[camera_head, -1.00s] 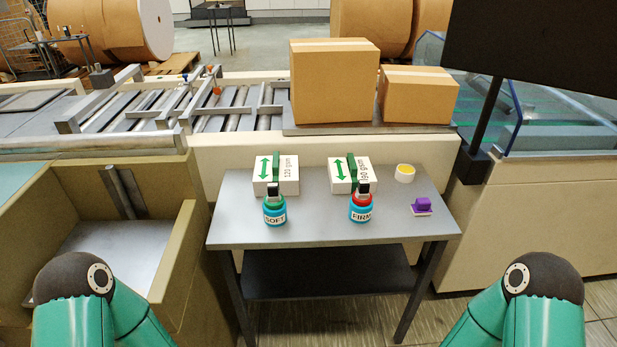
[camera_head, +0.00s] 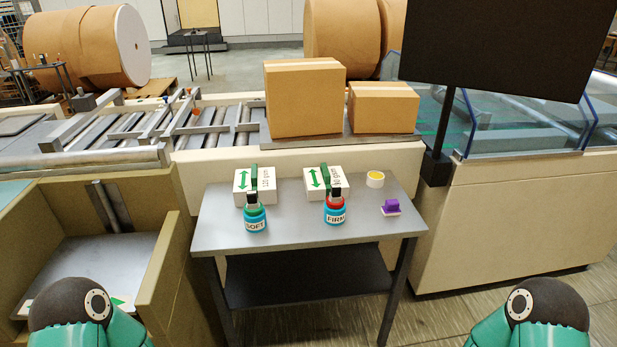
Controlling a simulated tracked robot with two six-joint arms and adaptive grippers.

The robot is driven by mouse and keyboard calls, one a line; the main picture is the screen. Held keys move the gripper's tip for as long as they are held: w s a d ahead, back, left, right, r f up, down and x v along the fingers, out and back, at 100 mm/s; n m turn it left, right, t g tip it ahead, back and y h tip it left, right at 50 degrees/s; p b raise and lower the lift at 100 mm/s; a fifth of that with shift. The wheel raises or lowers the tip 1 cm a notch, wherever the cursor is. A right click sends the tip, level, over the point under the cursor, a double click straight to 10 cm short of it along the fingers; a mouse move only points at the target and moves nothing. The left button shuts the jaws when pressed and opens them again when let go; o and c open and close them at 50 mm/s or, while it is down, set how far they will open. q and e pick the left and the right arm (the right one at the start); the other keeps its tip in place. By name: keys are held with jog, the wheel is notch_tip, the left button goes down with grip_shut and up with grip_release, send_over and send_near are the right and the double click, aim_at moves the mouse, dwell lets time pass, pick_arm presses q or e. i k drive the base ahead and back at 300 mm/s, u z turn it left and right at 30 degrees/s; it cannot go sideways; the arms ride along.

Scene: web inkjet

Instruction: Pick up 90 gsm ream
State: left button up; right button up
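The 90 gsm ream (camera_head: 313,178) is a white block with a green double arrow and a green strip, lying on the grey metal table at its back middle. The red-and-blue FIRM bottle (camera_head: 335,211) stands just in front of it and hides part of its front. A similar 120 gsm ream (camera_head: 241,181) lies to its left, with the green-and-blue SOFT bottle (camera_head: 255,219) in front of it. Only the dark and green joints of my arms show at the bottom corners. Neither gripper is in view.
The grey table (camera_head: 290,236) also bears a yellow-and-white roll (camera_head: 375,179) and a purple-handled block (camera_head: 391,208) at the right. A tan bin (camera_head: 172,270) stands left. Two cardboard boxes (camera_head: 305,100) and a dark screen (camera_head: 505,45) are behind. The table's front is clear.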

aim_at(317, 181)
jog(key=i, duration=0.9)
jog(key=u, duration=0.05)
